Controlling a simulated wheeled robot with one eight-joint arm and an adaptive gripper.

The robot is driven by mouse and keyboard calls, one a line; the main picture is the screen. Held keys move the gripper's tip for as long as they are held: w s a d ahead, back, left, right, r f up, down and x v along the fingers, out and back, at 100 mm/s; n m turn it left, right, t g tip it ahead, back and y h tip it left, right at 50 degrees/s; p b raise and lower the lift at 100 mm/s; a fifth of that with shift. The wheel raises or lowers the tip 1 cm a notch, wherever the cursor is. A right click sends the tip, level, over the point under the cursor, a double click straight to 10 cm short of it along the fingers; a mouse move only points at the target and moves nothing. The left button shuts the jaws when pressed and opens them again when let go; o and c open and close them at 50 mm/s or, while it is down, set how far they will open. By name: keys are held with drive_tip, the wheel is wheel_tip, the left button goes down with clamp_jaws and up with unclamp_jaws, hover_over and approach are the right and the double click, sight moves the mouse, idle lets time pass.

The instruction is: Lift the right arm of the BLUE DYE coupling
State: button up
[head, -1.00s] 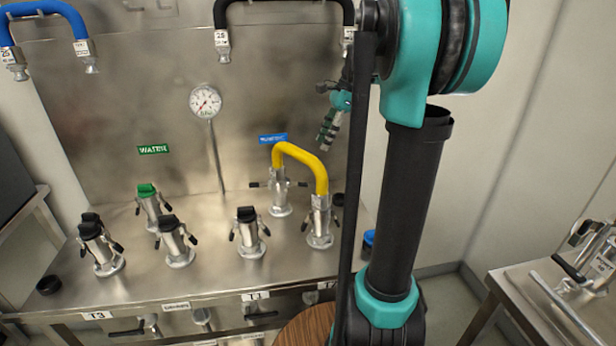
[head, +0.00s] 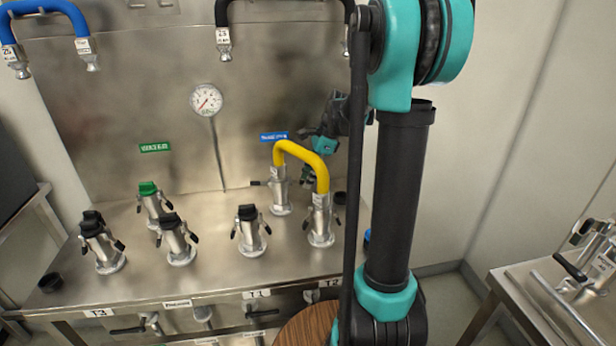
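A blue label (head: 273,136), its print too blurred to read, is on the back panel. Below it stands a silver coupling (head: 279,196) with one end of a yellow hose (head: 305,154) on it. Its dark left arm (head: 260,183) sticks out sideways. Its right arm is hard to make out where my gripper is. My gripper (head: 307,180) points down just right of this coupling, partly behind the yellow hose. Its fingers are small and partly covered, so whether they touch the arm or are open or shut does not show.
The yellow hose's other end is on a front coupling (head: 320,222), close to my gripper. Several black-capped couplings and a green-capped one (head: 150,200) stand to the left. A gauge (head: 206,100) rises behind. Blue (head: 45,8) and black hoses hang above.

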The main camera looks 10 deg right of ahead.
clamp_jaws()
drive_tip(key=shift+a+r+h, duration=0.1)
drive_tip(key=shift+r+h, duration=0.3)
drive_tip(key=shift+h, duration=0.3)
unclamp_jaws()
drive_tip(key=shift+r, duration=0.1)
drive_tip(key=v, duration=1.1)
drive_tip(key=shift+r, duration=0.4)
drive_tip(key=shift+d, duration=0.25)
